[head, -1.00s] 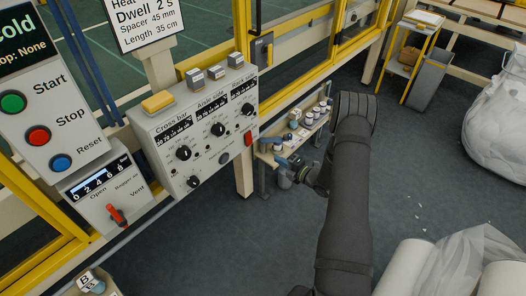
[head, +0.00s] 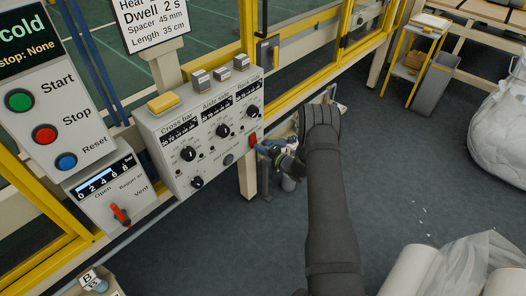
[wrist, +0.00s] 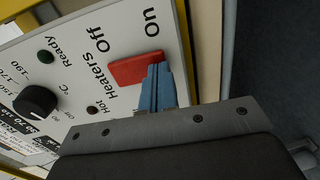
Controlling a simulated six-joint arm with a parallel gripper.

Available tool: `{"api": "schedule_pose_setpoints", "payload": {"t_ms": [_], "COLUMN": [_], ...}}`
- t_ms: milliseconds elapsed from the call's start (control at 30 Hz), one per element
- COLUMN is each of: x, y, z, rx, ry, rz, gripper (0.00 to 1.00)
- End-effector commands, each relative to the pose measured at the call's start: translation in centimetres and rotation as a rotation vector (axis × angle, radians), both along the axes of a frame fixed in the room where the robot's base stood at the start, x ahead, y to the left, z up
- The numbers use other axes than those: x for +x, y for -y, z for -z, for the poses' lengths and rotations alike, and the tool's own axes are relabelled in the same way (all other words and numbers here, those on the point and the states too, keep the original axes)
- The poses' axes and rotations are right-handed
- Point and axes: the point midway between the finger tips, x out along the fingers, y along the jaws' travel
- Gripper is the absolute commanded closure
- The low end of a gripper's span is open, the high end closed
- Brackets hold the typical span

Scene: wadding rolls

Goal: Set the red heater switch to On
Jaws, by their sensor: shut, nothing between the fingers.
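The red heater switch (head: 253,139) sits at the right end of the grey control box (head: 178,183). In the wrist view the red switch (wrist: 134,68) lies below the printed words Off and On, with Heaters beside it. I cannot tell which setting it is in. My gripper (head: 265,149) is just right of the switch in the head view. Its blue fingers (wrist: 157,70) are shut with nothing between them. The tips overlap the switch's right end in the wrist view, on the On side. Whether they touch it is unclear.
Black knobs (head: 188,154) are on the same box, with a yellow button (head: 163,102) and grey blocks on top. A yellow frame rail (head: 310,88) runs behind. A vent box with a red lever (head: 120,214) is at the left.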

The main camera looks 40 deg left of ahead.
Motion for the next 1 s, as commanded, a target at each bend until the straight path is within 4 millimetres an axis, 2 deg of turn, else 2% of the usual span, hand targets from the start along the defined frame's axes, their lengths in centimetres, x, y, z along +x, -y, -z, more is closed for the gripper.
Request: {"api": "schedule_pose_setpoints", "payload": {"t_ms": [667,833,1000], "x": [0.0,0.1,0.1], "y": [-0.2,1.8,5.7], "z": [0.2,0.4,0.8], "rx": [0.049,0.049,0.049], "ry": [-0.001,-0.001,-0.003], "rz": [0.0,0.001,0.003], "gripper": [1.0,1.0,1.0]}}
